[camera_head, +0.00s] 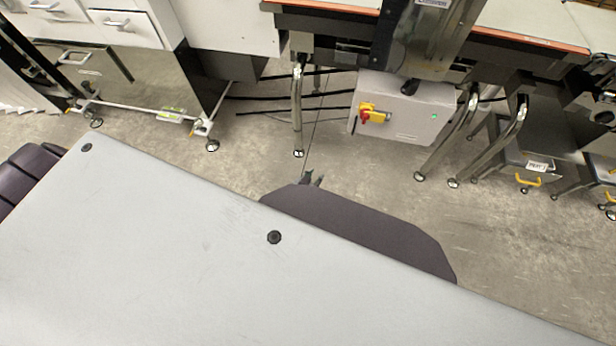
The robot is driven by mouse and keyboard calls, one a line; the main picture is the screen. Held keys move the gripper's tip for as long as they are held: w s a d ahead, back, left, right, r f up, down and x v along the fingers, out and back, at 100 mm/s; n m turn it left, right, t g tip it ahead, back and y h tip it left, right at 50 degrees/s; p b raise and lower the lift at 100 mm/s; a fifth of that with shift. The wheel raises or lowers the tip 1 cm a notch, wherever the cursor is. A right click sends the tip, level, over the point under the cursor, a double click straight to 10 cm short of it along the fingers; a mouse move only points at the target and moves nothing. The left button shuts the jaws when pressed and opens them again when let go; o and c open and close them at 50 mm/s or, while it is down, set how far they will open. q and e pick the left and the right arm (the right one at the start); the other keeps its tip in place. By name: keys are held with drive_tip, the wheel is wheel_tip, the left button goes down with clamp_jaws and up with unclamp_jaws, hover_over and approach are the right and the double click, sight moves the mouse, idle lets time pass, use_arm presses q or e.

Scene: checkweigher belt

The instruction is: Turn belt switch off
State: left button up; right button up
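The belt switch (374,114), a red knob with a yellow plate, sits on the front of a light grey control box (405,120) under the belt frame. The knob's exact setting is too small to tell. A small green light (433,116) shows on the box's right side. Two small dark fingertips of my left gripper (313,180) stick out past the edge of my own body, below and left of the switch and apart from it. They look spread, with nothing between them. The rest of this gripper is hidden. My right gripper is not in view.
The belt frame (540,42) with an orange edge runs along the top. Its metal legs (297,110) stand left and right of the box. A white drawer cabinet (125,22) is at the upper left. The concrete floor before the box is clear.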

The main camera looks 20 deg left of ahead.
use_arm(q)
drive_tip(key=shift+s+a+f+g, duration=0.35)
drive_tip(key=shift+s+a, duration=0.1)
drive_tip(key=shift+s, duration=0.1)
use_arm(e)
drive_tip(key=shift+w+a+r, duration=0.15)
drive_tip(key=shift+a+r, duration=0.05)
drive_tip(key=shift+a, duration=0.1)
